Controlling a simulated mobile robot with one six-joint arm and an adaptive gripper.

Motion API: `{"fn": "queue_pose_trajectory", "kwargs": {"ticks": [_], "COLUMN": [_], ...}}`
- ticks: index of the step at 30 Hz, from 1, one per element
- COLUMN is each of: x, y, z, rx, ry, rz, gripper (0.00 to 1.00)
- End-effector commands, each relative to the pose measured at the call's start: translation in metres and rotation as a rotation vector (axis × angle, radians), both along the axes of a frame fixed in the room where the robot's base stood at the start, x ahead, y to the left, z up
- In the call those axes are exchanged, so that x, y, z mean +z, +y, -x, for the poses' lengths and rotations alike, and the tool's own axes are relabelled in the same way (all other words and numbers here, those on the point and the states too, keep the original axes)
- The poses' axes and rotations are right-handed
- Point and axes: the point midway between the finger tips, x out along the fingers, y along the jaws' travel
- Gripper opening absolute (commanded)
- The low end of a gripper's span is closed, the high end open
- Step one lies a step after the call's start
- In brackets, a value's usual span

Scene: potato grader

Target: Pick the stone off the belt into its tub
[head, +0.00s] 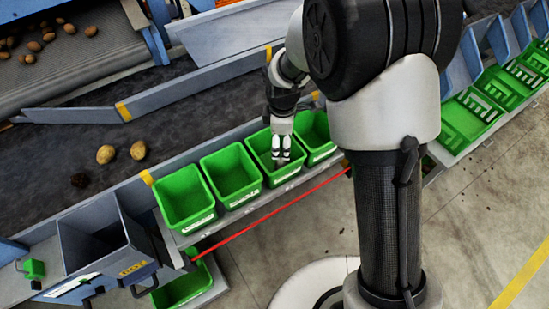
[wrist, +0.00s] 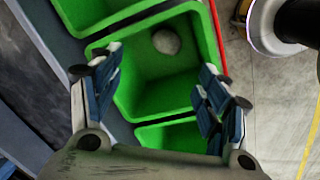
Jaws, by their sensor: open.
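My gripper (head: 281,150) is open and empty, pointing down over the third green tub (head: 258,146) from the left in the front row. In the wrist view its fingers (wrist: 160,100) stand apart on either side of that tub (wrist: 128,88). A round grey stone (wrist: 166,41) shows inside the tub, near its upper wall in the picture, clear of the fingers. The stone cannot be made out in the head view. The dark belt (head: 50,142) runs behind the tubs.
Two potatoes (head: 105,154) and a dark clod (head: 80,180) lie on the belt at left. Other green tubs (head: 230,175) stand in the row on both sides. A grey hopper (head: 95,240) stands at lower left. A red bar (head: 270,219) runs along the front.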

Motion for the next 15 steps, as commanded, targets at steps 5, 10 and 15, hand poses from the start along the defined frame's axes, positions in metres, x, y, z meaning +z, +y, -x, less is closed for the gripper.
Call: {"fn": "queue_pose_trajectory", "kwargs": {"ticks": [5,10,15], "x": [0.041,0.074,0.093], "y": [0.001,0.001,0.001], "z": [0.003,0.007,0.009], "rx": [0.0,0.0,0.0], "ry": [-0.006,-0.005,-0.002], "rz": [-0.002,-0.002,-0.001], "gripper": [0.7,0.7,0.7]}}
